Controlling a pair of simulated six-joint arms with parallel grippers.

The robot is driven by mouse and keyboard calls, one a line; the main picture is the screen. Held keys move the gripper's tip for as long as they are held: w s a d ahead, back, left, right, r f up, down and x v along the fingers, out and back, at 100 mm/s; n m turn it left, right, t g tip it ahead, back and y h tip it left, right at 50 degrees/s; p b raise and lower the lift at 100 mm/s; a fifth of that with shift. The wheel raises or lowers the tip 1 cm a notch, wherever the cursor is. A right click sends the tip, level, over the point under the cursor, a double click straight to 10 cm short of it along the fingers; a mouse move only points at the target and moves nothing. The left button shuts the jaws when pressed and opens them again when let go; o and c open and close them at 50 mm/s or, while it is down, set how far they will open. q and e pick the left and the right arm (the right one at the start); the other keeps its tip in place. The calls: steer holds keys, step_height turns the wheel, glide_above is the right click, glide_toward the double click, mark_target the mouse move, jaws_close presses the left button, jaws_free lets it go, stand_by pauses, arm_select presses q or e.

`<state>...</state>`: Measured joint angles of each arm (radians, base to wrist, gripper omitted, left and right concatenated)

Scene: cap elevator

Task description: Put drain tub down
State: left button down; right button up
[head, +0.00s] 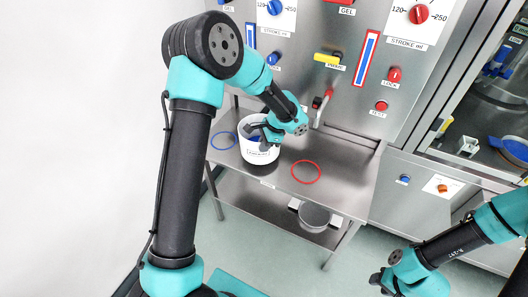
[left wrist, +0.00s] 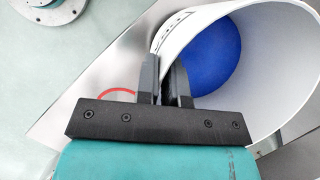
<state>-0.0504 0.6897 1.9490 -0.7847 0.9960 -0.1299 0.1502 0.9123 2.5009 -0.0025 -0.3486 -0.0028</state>
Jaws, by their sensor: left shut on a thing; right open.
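The white drain tub (head: 259,154) is at the left part of the steel bench, between a blue ring and a red ring. My left gripper (head: 256,130) is shut on the tub's rim, one finger inside and one outside. In the left wrist view the tub (left wrist: 285,95) is open towards the camera, with a blue round bottom inside, and the gripper (left wrist: 164,75) pinches its wall. I cannot tell whether the tub's base touches the bench. My right gripper (head: 384,283) is open and empty at the lower right, away from the bench.
The steel bench (head: 345,185) carries the blue ring (head: 222,149) and the red ring (head: 293,172). A spout (head: 320,112) hangs behind, from a panel with knobs. A grey round pot (head: 314,215) stands on the lower shelf. The bench right of the red ring is clear.

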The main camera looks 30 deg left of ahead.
arm_select(q)
steer(key=shift+f, duration=1.75)
steer(key=c, duration=1.2)
jaws_free()
steer(key=shift+c, duration=0.2)
steer(key=v, duration=1.2)
steer(key=shift+f, duration=0.1)
